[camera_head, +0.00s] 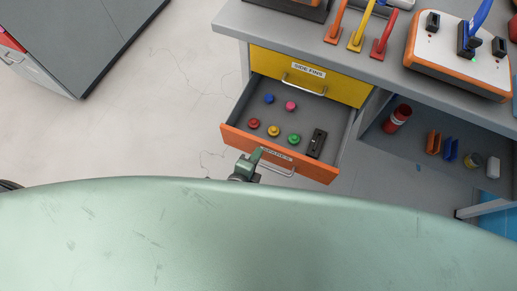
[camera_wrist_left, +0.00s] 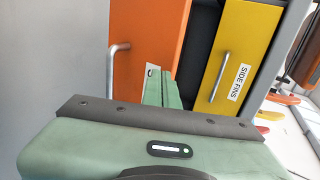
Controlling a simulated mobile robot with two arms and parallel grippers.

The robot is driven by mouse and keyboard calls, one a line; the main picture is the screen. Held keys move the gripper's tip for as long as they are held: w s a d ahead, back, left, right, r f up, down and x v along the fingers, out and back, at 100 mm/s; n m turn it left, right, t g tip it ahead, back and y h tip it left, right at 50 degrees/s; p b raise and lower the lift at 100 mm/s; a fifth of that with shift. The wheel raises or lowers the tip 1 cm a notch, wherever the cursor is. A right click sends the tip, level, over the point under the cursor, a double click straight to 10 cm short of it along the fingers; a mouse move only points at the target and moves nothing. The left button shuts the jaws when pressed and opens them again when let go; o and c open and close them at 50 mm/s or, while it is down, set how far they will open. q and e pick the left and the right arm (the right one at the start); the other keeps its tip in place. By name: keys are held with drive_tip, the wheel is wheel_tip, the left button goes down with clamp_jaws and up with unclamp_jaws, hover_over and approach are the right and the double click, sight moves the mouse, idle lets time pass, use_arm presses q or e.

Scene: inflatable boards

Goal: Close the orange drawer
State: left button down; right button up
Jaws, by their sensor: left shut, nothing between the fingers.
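The orange drawer (camera_head: 318,172) is pulled out of the grey workbench, with its open tray showing. Its front and metal handle (camera_head: 276,170) face the bottom of the head view, and its label is partly hidden. In the left wrist view the orange front (camera_wrist_left: 143,35) and its handle (camera_wrist_left: 115,75) show at close range. My left gripper (camera_head: 257,155) is shut and empty, at the drawer's front near the label, left of the handle's middle. In the left wrist view its closed fingers (camera_wrist_left: 163,88) overlap the front's edge; I cannot tell whether they touch. My right gripper is not in view.
Several coloured knobs (camera_head: 274,130) and a black part (camera_head: 317,143) lie in the drawer. The yellow SIDE FINS drawer (camera_head: 340,90) above is shut. An open shelf (camera_head: 410,155) with small items is at right. Clear floor (camera_head: 175,90) lies to the left.

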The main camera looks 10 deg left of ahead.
use_arm(q)
drive_tip(key=shift+w+d, duration=0.25)
drive_tip(key=shift+w, duration=0.4)
drive_tip(key=shift+w+d, duration=0.15)
drive_tip(key=shift+w, duration=0.4)
drive_tip(key=w+d, duration=0.2)
drive_tip(key=w, duration=0.7)
drive_tip(key=w+d+b, duration=0.1)
drive_tip(key=w+d, duration=0.2)
drive_tip(key=w, duration=0.7)
drive_tip(key=shift+w+d, duration=0.15)
drive_tip(key=shift+d, duration=0.1)
